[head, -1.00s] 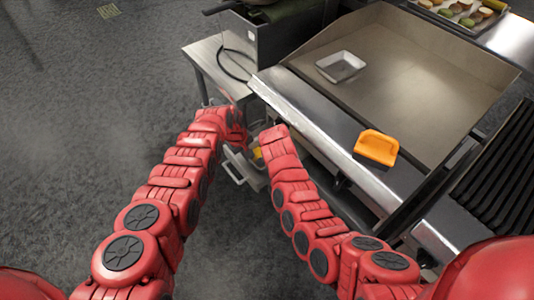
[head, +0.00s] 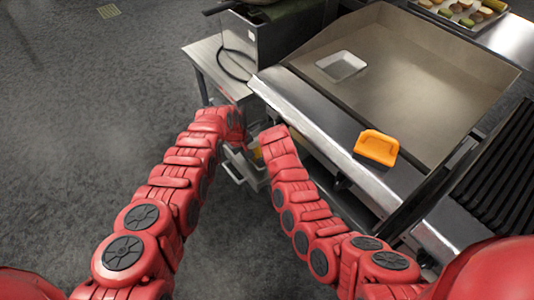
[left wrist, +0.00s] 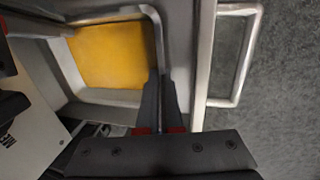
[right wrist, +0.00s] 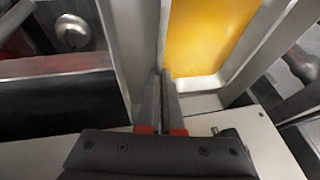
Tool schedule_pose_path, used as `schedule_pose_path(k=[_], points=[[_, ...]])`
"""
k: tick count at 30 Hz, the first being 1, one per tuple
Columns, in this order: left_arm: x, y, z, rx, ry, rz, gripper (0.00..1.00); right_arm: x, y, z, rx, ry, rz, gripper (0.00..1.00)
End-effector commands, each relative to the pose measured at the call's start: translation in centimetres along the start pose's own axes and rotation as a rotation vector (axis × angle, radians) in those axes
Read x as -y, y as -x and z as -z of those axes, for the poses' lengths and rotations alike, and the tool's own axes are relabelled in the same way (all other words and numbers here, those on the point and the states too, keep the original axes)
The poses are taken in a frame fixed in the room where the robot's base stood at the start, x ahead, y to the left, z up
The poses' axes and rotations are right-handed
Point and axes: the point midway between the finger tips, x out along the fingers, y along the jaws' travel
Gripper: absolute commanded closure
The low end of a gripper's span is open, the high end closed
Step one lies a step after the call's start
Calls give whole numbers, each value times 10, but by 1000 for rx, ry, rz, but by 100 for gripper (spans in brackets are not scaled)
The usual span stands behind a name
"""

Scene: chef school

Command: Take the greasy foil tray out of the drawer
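The foil tray (left wrist: 110,97) has pale metal walls and yellow grease (left wrist: 108,55) in it. It sits inside the open drawer, whose front (left wrist: 203,70) and bar handle (left wrist: 240,60) show in the left wrist view. My left gripper (left wrist: 165,82) is closed around the tray's rim on the drawer-front side. The right wrist view shows the tray's wall (right wrist: 162,35) and yellow grease (right wrist: 208,35). My right gripper (right wrist: 166,78) is closed on that wall. In the head view my forearms hide most of the drawer (head: 236,168) and both fingertips.
Above the drawer is the griddle, with a steel front ledge (head: 310,122). A white dish (head: 341,65) and an orange scraper (head: 376,148) rest on it. A steel side table (head: 207,62) stands beyond. A black grate (head: 505,170) is at right. Floor at left is clear.

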Motion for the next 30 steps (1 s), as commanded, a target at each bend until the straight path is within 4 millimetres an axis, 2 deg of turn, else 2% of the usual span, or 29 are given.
schedule_pose_path(k=[19, 23, 30], points=[[-1, 2, 0, 0, 0, 0, 100, 1, 2, 1, 0, 0, 0, 100], [-3, 10, 0, 0, 0, 0, 100, 3, 10, 4, 0, 0, 0, 100], [-9, 39, 0, 0, 0, 0, 100, 9, 36, 15, 0, 0, 0, 100]])
